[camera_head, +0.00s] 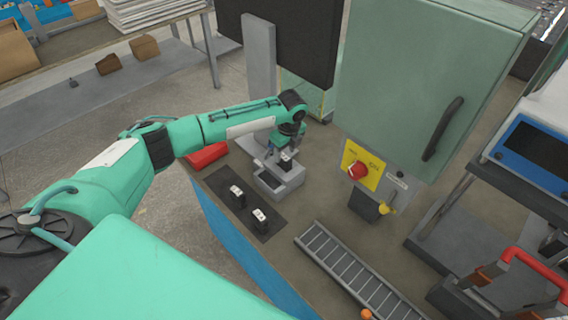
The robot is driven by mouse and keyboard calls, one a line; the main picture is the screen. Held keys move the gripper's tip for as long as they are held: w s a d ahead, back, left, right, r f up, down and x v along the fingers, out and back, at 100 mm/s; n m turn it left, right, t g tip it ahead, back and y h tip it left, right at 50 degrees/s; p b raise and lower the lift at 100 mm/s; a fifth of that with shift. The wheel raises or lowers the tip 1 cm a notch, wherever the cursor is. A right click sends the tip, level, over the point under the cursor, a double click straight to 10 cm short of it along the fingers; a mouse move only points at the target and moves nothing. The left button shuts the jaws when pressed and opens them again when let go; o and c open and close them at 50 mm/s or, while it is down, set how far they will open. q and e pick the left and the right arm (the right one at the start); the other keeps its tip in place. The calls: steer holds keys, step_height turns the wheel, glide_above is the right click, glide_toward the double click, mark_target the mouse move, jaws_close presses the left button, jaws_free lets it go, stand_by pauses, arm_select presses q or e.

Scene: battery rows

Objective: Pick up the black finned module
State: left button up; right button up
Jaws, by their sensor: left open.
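My left gripper (285,164) is open and points down over the back part of a small grey box-shaped holder (292,183) with a dark recess. A small dark piece with a pale top shows at the fingers; I cannot tell whether it is a part of the gripper or a module. Two small black modules with white tops stand on a dark mat (246,212) in front of the holder: one at the left (237,197) and one nearer (260,221). Fins are too small to make out, so I cannot tell which is the black finned module. My right gripper is not in view.
A red box (207,155) lies left of the holder. A green cabinet (425,85) with a yellow switch panel (363,167) stands at the right. A grey ladder-like rack (350,268) lies nearer. The brown tabletop between mat and rack is clear.

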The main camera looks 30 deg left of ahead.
mark_target(284, 156)
arm_select(q)
steer(key=shift+a+f+p, duration=0.15)
steer(key=shift+f, duration=0.75)
steer(key=shift+a+f+p, duration=0.1)
steer(key=shift+f+p, duration=0.05)
steer(key=shift+f, duration=0.75)
jaws_close()
steer(key=shift+r, duration=0.1)
